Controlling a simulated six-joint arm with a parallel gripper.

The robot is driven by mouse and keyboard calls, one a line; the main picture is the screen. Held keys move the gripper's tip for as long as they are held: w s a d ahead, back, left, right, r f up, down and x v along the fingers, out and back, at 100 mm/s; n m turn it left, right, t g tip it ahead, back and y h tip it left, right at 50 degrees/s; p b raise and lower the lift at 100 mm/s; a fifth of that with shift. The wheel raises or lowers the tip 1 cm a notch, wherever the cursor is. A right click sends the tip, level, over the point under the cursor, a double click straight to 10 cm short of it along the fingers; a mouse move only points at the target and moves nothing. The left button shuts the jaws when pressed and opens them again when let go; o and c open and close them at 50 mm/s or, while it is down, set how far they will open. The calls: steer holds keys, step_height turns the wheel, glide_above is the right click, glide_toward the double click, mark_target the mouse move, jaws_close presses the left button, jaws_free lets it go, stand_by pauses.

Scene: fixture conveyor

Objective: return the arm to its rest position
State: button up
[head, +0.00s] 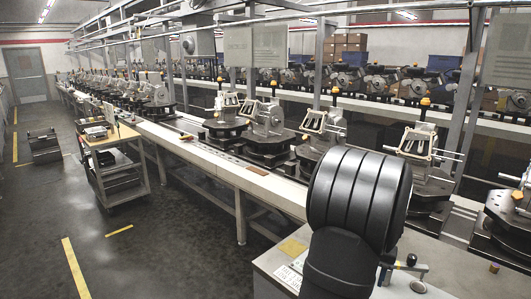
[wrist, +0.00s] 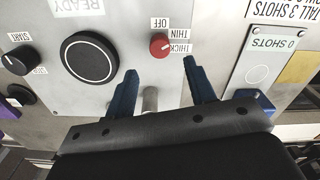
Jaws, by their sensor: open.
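My gripper (wrist: 161,78) shows in the wrist view with its two blue fingers apart and nothing held between them. The fingers point toward a grey panel (wrist: 215,60) with labels and controls. A red knob (wrist: 160,46) marked OFF, THIN and THICK lies just beyond the gap between the fingertips. A short metal peg (wrist: 150,101) shows between the fingers; I cannot tell if either finger touches it. In the head view my black arm fills the lower right and hides most of what is behind it.
The panel also has a large black dial (wrist: 89,57) and a black START knob (wrist: 15,60). In the head view, a grey bench (head: 440,284) stands at lower right, with a conveyor of fixtures (head: 225,129) beyond. A cart (head: 117,159) stands left; the floor there has open room.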

step_height(320, 180, down, 8)
steer(key=shift+r, duration=0.25)
step_height(320, 180, up, 18)
steer(key=f, duration=0.1)
step_height(320, 180, down, 17)
steer(key=shift+f, duration=0.1)
steer(key=n, duration=0.5)
steer(key=shift+n, duration=0.4)
steer(key=n, duration=0.6)
steer(key=shift+r, duration=1.65)
